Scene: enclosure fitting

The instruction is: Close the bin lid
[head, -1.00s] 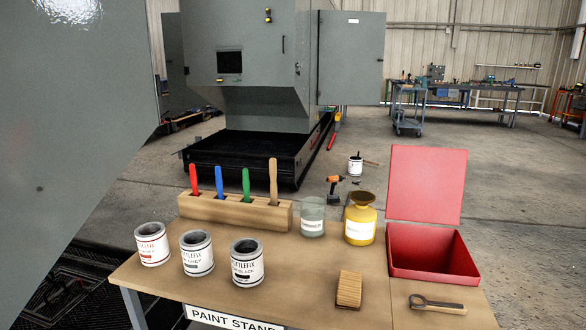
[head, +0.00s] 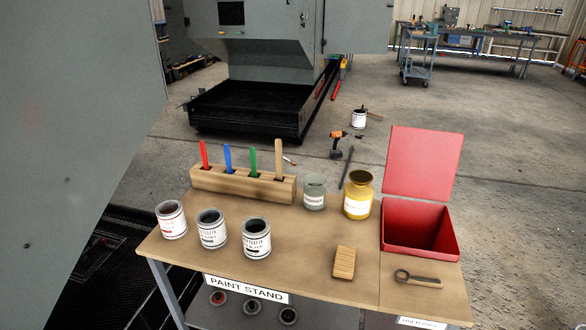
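The red bin (head: 419,246) stands at the right end of the wooden paint stand table. Its red lid (head: 422,163) stands open and upright along the bin's back edge, and the inside of the bin shows as empty where I can see it. Neither of my grippers is in the head view, so I cannot see how they stand relative to the lid.
A grey panel (head: 70,120) fills the left.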

